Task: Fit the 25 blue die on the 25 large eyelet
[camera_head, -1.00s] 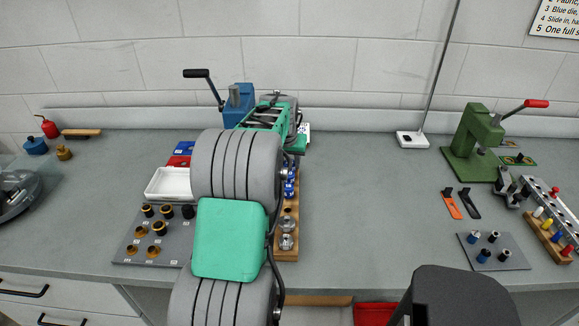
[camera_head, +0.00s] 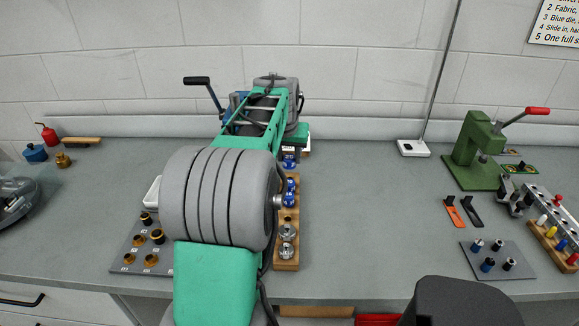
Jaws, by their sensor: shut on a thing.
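My gripper is hidden behind my own arm, which reaches over the middle of the bench, so what it holds does not show. A wooden rack (camera_head: 278,265) beside the arm carries blue dies (camera_head: 289,200) and silver metal dies (camera_head: 287,251). The size marks on the dies are too small to read. A grey plate (camera_head: 122,258) left of the arm carries black and gold ring-topped pieces (camera_head: 151,260), possibly the eyelets. I cannot tell which is the 25 large one. The blue press (camera_head: 236,102), with its black-handled lever (camera_head: 205,92), stands at the back, largely covered by my arm.
A green press (camera_head: 474,152) with a red-tipped lever stands at the right. In front of it are orange and black tools (camera_head: 453,211) and a grey plate with small blue and black pieces (camera_head: 504,248). The bench between arm and green press is clear.

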